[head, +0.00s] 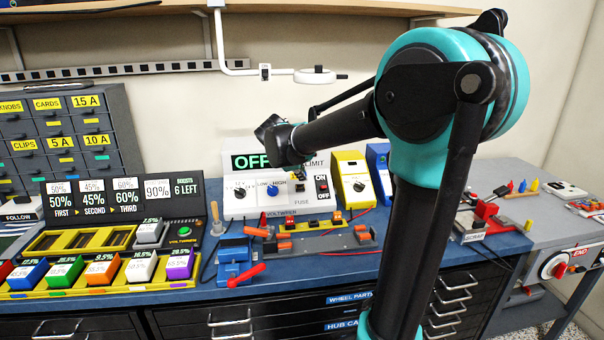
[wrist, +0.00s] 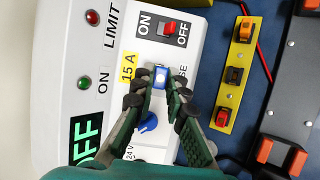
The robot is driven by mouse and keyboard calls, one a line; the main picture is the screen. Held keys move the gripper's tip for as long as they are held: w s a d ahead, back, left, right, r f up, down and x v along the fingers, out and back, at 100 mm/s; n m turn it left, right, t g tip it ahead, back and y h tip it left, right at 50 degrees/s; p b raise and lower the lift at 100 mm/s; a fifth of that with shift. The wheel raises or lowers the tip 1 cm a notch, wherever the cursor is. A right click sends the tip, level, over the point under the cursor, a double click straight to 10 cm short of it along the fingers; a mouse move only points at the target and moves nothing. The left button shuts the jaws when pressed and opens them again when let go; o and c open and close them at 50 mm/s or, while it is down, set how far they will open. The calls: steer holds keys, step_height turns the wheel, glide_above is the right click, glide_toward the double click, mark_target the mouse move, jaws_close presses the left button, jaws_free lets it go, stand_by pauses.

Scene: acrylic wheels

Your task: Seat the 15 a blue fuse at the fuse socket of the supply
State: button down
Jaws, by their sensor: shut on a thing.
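The supply is a white box (head: 238,209) at the back of the blue bench, with a green OFF display; its front panel (wrist: 58,30) fills the left of the wrist view. My gripper (wrist: 159,84) is shut on the small blue fuse (wrist: 161,74), right at the panel between the yellow 15 A label (wrist: 128,67) and the partly covered FUSE lettering. The fuse socket is hidden behind the fuse and fingertips, so I cannot tell how deep the fuse sits. In the head view my arm and wrist cover the fuse.
A red ON/OFF switch (wrist: 170,28) and a blue knob (wrist: 148,122) are close to the fingers on the panel. A yellow strip with terminals (wrist: 244,50) lies in front of the supply. A yellow meter box (head: 352,178) stands to its right.

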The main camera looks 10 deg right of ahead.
mark_target(303, 187)
steer(key=shift+w+f, duration=0.75)
steer(key=shift+f, duration=0.25)
steer(key=shift+w+f, duration=0.75)
steer(key=shift+f, duration=0.2)
steer(key=shift+w+f, duration=0.6)
steer(key=shift+f, duration=0.25)
stand_by(0.4)
steer(key=c, duration=1.5)
jaws_free()
steer(key=shift+o, duration=0.2)
steer(key=v, duration=1.2)
steer(key=shift+s, duration=0.1)
